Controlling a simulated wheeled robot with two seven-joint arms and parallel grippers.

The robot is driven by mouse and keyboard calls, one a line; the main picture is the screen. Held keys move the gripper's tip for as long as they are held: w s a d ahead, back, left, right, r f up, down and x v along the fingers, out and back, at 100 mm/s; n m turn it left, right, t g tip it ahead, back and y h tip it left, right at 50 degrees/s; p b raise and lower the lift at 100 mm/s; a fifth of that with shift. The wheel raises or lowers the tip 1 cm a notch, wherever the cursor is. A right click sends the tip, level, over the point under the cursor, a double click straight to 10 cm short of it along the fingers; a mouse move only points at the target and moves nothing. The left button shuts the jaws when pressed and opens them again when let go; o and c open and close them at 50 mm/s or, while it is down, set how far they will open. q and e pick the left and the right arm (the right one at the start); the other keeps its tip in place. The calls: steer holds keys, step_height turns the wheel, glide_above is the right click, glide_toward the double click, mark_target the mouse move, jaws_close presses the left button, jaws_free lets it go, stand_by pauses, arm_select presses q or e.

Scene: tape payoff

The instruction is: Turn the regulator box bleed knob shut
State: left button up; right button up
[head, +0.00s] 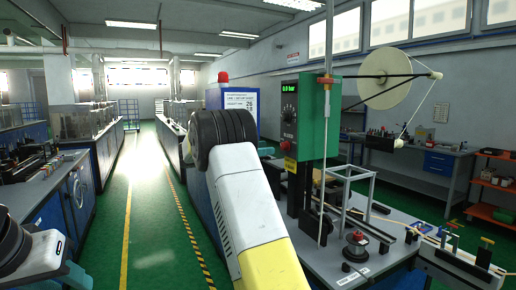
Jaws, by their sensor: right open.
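The green regulator box (318,118) stands upright on a dark post, right of centre. A small lit bar readout (289,87) is at the top of its front face; its digits are too small to read surely. A dark round knob (288,116) sits below the readout, with a small red part under it. I cannot tell how far the knob is turned. My white and yellow right arm rises from the bottom middle to a black ribbed joint left of the box. My right gripper is open, mostly hidden by the arm; its distance to the knob is unclear. My left gripper is out of view.
A blue cabinet with a red beacon (223,77) stands behind my right arm. A white tape reel (384,78) hangs at upper right. Below the box, a grey bench (340,262) carries rods, a frame and a small spool. The green aisle on the left is free.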

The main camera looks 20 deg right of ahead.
mark_target(282, 146)
steer(key=d, duration=0.6)
steer(key=shift+d, duration=0.15)
steer(key=shift+c, duration=0.2)
jaws_close()
